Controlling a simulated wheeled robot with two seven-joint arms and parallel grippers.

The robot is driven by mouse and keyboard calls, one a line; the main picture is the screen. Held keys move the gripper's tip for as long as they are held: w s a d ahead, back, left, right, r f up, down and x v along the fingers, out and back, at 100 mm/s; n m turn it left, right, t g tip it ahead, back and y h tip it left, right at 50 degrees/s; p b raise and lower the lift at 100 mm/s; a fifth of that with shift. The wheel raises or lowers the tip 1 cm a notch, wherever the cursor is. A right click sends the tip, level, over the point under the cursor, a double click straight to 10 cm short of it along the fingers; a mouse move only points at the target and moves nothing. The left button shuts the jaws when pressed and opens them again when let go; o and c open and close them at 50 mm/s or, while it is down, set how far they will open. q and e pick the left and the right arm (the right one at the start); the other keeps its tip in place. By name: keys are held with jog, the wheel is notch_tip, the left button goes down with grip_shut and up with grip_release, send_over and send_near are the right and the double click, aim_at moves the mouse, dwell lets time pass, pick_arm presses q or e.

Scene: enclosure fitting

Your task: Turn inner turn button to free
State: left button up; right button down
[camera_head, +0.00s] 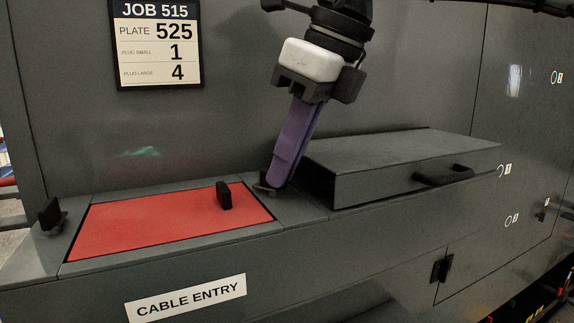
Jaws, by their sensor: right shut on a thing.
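My right gripper (275,182) comes down from the top middle with long purple fingers, tilted. Its fingertips are together at the right edge of the red plate (150,225), shut on the inner turn button (262,188). The fingers hide most of this button, so its angle cannot be told. The red plate lies in the cable entry opening and has a black upright handle (223,195). Another black turn button (50,214) stands at the plate's left edge. My left gripper is not in view.
A grey raised box (400,165) with a black handle (444,175) stands right of the gripper. A job sign (158,45) hangs on the back panel, reading plate 525, plug small 1, plug large 4. A cable entry label (186,298) is on the front face.

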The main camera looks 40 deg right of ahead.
jog(key=m, duration=0.1)
jog(key=m+h, duration=0.1)
jog(key=shift+a+m, duration=0.25)
jog(key=shift+m, duration=0.15)
jog(key=shift+a+m+h+p, duration=0.2)
jog(key=shift+m+h+p, duration=0.2)
jog(key=shift+m, duration=0.75)
jog(key=shift+a+m+h+p, duration=0.2)
jog(key=shift+m+h, duration=0.3)
jog(key=shift+m, duration=0.65)
jog(key=c, duration=1.9)
grip_release()
jog(key=shift+o, duration=0.2)
jog(key=shift+r, duration=0.1)
